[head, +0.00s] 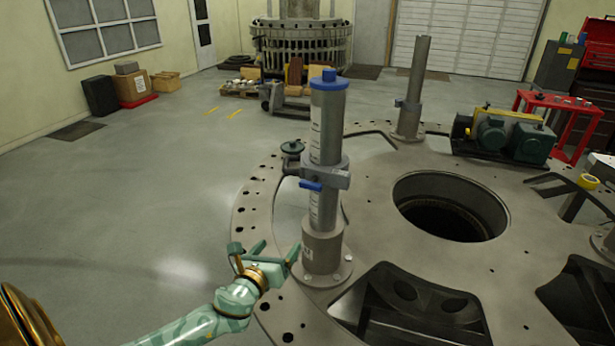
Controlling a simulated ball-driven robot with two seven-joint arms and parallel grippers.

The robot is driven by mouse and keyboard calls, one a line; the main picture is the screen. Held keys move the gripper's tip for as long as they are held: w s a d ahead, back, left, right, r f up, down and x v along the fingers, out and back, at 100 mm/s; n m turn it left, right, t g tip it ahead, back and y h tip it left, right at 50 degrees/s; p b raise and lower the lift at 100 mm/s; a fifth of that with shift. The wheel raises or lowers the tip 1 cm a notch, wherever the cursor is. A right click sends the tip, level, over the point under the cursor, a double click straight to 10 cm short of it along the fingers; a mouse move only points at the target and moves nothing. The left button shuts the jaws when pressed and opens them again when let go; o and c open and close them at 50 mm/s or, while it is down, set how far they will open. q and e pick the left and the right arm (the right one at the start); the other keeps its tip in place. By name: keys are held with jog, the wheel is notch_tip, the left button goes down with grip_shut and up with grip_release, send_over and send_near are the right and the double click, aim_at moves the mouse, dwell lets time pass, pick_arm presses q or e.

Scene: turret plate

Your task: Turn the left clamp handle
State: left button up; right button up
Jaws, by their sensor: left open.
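A grey upright post (326,130) with a blue cap stands on the turret plate (365,190). A grey clamp (335,178) wraps around the post about halfway up. The clamp's blue handle (311,185) sticks out at its front, pointing to the left. My left gripper (265,250) is open beside the post's foot, below and to the left of the blue handle and apart from it. Nothing shows between its fingers. My right gripper is not in view.
A second post (412,90) with its own clamp stands farther back. A dark round valve-like part (291,147) juts out left of the near clamp. The plate has a large round hole (450,206) and dark openings. Green machinery (505,137) sits at the right.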

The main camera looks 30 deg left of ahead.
pick_arm(q)
notch_tip(320, 180, up, 9)
jog(key=w+d+m+t, duration=0.1)
jog(key=d+m+t, duration=0.1)
jog(key=m, duration=0.1)
jog(key=p, duration=0.1)
send_near(311, 188)
jog(key=w, duration=0.3)
jog(key=w+a, duration=0.1)
jog(key=w, duration=0.3)
jog(key=w+a+b, duration=0.1)
jog(key=w, duration=0.3)
jog(key=shift+a+f, duration=0.15)
jog(key=shift+f, duration=0.1)
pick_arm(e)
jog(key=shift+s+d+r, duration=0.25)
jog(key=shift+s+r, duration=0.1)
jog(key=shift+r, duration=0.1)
pick_arm(q)
jog(key=shift+s, duration=0.1)
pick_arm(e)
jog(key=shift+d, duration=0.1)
pick_arm(q)
jog(key=c, duration=1)
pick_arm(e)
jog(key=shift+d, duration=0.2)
